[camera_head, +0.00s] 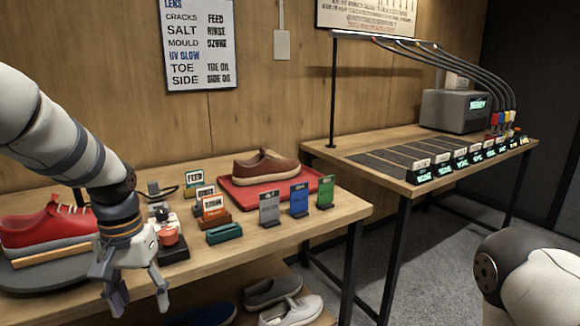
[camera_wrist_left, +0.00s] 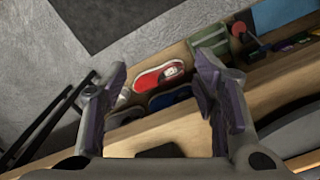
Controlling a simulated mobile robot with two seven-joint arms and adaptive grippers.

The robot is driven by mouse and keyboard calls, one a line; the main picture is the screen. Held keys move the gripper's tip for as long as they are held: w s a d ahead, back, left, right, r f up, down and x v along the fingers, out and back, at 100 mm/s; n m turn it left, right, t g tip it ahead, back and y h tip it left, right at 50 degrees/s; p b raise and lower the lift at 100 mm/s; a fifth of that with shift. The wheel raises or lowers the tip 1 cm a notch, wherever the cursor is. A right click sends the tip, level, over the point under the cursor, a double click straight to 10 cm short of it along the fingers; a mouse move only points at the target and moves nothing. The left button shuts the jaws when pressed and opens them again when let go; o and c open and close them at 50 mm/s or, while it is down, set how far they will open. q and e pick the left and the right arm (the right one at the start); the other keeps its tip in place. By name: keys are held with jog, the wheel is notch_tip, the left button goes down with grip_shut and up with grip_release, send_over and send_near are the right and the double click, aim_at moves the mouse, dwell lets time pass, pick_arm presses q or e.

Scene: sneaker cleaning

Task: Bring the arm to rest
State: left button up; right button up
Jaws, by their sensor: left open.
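My left gripper (camera_head: 132,290) hangs at the front edge of the near wooden table (camera_head: 300,222), pointing down. It is open with nothing between its fingers. In the left wrist view the two fingers of my left gripper (camera_wrist_left: 160,100) are spread apart, with the table edge and shoes on the lower shelf beyond them. My right arm shows only as a rounded white and black part at the lower right of the head view; its gripper is out of frame.
A red sneaker (camera_head: 45,228) sits at the left, behind my left arm. A brown shoe (camera_head: 266,164) rests on a red tray (camera_head: 235,196). Small cards stand on the table. Grey shoes (camera_head: 290,310) lie on the shelf below. A second table (camera_head: 365,143) holds a grey box (camera_head: 455,111).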

pick_arm(q)
jog(key=s+d+f+g, duration=0.1)
jog(key=s+f, duration=0.6)
jog(key=f, duration=0.3)
jog(key=s+d+f, duration=0.1)
jog(key=s+f, duration=0.7)
jog(key=f, duration=0.2)
jog(key=s+d+f, duration=0.1)
jog(key=s+f, duration=0.1)
jog(key=s, duration=0.7)
jog(key=s+d+f, duration=0.1)
jog(key=s, duration=0.9)
jog(key=shift+s+f, duration=0.2)
jog(key=shift+f, duration=0.15)
